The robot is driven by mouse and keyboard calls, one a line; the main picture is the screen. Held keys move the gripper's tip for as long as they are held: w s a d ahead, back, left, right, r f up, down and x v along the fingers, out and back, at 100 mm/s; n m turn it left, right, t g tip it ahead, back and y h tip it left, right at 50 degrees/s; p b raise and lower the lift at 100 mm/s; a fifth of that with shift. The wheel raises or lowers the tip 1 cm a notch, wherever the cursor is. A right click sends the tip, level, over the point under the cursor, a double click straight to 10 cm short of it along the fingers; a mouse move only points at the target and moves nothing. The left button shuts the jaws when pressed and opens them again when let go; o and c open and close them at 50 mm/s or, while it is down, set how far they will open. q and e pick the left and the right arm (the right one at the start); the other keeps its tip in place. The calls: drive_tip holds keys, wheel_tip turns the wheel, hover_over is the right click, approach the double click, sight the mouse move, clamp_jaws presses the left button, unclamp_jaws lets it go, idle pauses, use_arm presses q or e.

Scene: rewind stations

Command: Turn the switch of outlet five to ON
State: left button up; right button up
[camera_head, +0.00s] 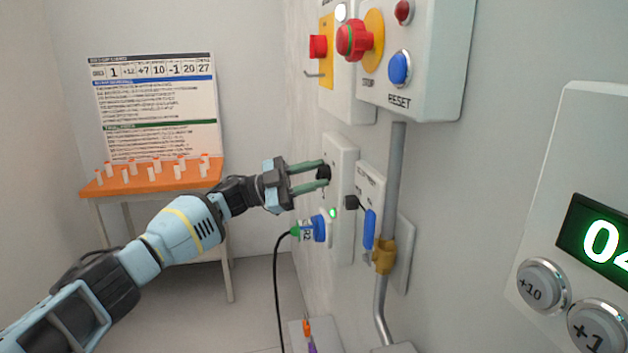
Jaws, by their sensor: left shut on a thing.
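My left gripper (318,178) reaches in from the left to a white wall outlet plate (343,215). Its green fingers are shut on a black rotary switch knob (324,172) on the upper part of that plate. A blue plug (318,229) with a black cable sits in the plate below the fingers, and a small green light (333,212) glows beside it. I cannot read an outlet number or the ON mark. A second outlet plate (370,180) to the right has its own black knob (351,202) and a blue cover (370,229). My right gripper does not show.
A grey conduit (396,180) with a brass clamp (384,257) runs down beside the outlets. A control box with a red stop button (354,40) and blue reset button (400,68) hangs above. An orange table (150,190) with small bottles stands at back left.

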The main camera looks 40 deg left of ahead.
use_arm(q)
drive_tip(key=shift+m+g, duration=0.6)
drive_tip(key=shift+m, duration=0.8)
drive_tip(key=o, duration=1)
drive_tip(key=shift+b+v, duration=1)
drive_tip(key=shift+v, duration=2.95)
drive_tip(key=shift+w+r, duration=0.1)
